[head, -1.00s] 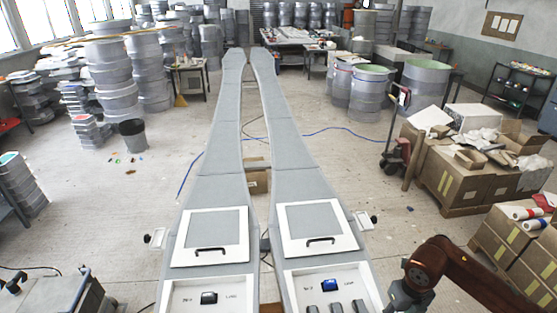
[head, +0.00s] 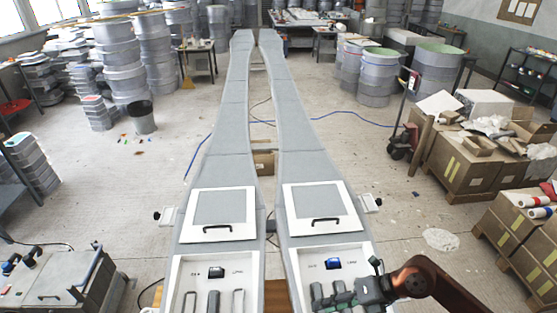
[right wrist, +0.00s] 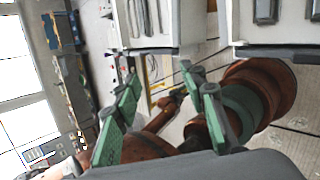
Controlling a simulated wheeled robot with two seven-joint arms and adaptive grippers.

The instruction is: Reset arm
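My right arm comes in at the bottom right of the head view, with a brown link and a dark gripper with green fingers (head: 346,287). This gripper is over the near tray of the right-hand long grey mould (head: 318,213), and its height above the tray is hard to judge. In the right wrist view, the green fingers of the right gripper (right wrist: 165,105) stand apart with nothing between their tips. My left gripper is not seen in the head view. A brown arm part shows behind the fingers in the wrist view.
The left-hand long grey mould (head: 222,170) runs alongside, with a handled white panel and a tray near its front. A grey cart (head: 60,280) stands at lower left. Cardboard boxes (head: 470,168) stand at right. Open floor lies on both sides of the moulds.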

